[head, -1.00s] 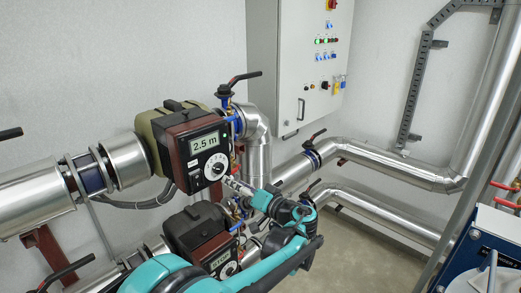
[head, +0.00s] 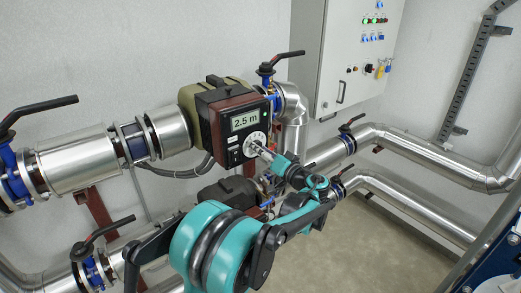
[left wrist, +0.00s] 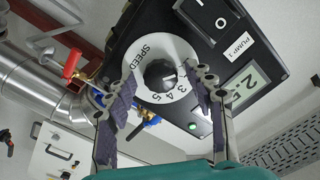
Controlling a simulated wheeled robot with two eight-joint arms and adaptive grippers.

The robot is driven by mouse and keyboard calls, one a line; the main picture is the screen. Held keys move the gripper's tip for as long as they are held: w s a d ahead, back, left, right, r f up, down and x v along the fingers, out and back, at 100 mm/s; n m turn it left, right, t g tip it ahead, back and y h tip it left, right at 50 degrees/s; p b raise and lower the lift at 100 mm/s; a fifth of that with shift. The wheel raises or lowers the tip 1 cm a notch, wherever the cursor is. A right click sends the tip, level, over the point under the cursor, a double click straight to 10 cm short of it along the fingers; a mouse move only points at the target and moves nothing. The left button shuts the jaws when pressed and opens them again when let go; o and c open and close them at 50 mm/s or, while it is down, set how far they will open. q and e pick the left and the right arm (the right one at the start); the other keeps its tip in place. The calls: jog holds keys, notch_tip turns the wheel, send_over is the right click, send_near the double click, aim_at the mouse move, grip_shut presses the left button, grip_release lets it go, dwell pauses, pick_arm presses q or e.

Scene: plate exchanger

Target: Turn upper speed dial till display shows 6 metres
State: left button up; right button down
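The upper pump (head: 212,108) has a black and dark red head with a display (head: 246,119) reading 2.5 m. Its round white speed dial (head: 254,143) is on the front, below the display. In the left wrist view the dial (left wrist: 182,92) shows numbers and the word SPEED around a black knob (left wrist: 157,78). My left gripper (head: 266,154) is at the dial. In the left wrist view its fingers (left wrist: 168,82) are spread on either side of the knob, with gaps visible, so it looks open. The display (left wrist: 245,90) is only partly readable there. My right gripper is not in view.
A lower pump (head: 226,192) is partly hidden behind my left arm. A blue valve with a black lever (head: 268,75) stands behind the upper pump. A grey cabinet (head: 335,60) and silver pipes (head: 420,165) are to the right. A red-handled valve (left wrist: 72,62) shows in the left wrist view.

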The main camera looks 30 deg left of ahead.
pick_arm(q)
jog(key=c, duration=0.9)
jog(key=shift+m, duration=0.4)
jog(key=m+b, duration=0.6)
jog(key=m, duration=1)
jog(key=shift+r+m, duration=0.1)
jog(key=shift+m, duration=0.3)
